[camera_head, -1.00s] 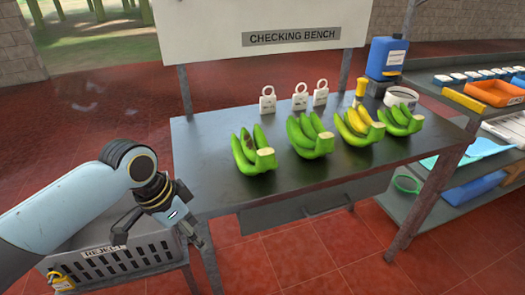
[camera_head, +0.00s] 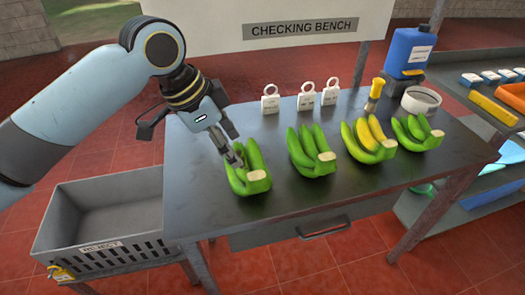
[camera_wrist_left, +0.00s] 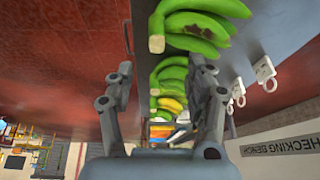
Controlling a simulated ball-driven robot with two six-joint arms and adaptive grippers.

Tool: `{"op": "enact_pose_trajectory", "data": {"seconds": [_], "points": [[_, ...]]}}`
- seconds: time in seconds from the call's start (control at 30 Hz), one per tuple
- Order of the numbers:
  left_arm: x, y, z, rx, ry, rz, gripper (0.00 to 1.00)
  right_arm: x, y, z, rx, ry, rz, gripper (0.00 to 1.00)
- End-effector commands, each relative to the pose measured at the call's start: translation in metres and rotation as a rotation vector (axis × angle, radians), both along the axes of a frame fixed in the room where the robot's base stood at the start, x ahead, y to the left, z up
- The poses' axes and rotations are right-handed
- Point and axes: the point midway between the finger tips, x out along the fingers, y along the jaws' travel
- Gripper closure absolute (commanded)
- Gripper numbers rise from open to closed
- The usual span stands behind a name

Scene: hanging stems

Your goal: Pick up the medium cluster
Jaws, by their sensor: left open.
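Several green banana clusters lie in a row on the dark checking bench (camera_head: 215,215): a leftmost cluster (camera_head: 248,184), a second cluster (camera_head: 308,157), a third cluster (camera_head: 364,147) with yellow fingers, and a right-hand cluster (camera_head: 411,133). They look close in size; I cannot tell for certain which is the medium one. My left gripper (camera_head: 232,152) is open, pointing down at the leftmost cluster and covering part of it. In the left wrist view, nothing is between the fingers (camera_wrist_left: 163,72), and the nearest cluster (camera_wrist_left: 192,24) shows a brown bruise. My right gripper is not in view.
White tags (camera_head: 306,98) stand behind the clusters. A blue jug (camera_head: 408,50), a yellow-handled tool (camera_head: 375,92) and a white round tub (camera_head: 421,100) stand at the back right. An empty grey reject crate (camera_head: 100,252) sits lower left. The bench front is clear.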

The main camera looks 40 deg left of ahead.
Motion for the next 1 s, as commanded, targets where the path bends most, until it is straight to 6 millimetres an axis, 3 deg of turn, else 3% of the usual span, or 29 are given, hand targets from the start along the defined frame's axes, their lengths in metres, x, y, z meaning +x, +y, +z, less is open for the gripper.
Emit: {"op": "enact_pose_trajectory", "data": {"seconds": [0.17, 0.4, 0.47, 0.8, 1.0], "points": [[0.008, -0.007, -0.024, -0.007, 0.002, 0.0, 0.46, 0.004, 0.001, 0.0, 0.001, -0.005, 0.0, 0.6], [0.018, -0.012, -0.049, -0.002, 0.0, -0.001, 0.46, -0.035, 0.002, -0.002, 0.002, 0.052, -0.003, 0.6], [0.02, -0.014, -0.053, -0.002, 0.0, -0.001, 0.46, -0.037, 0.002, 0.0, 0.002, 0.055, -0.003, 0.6], [0.038, -0.028, -0.092, -0.001, 0.001, -0.002, 0.46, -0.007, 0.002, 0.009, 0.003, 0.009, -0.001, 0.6], [0.039, -0.028, -0.095, 0.001, -0.001, -0.003, 0.46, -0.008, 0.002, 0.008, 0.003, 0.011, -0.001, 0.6]]}}
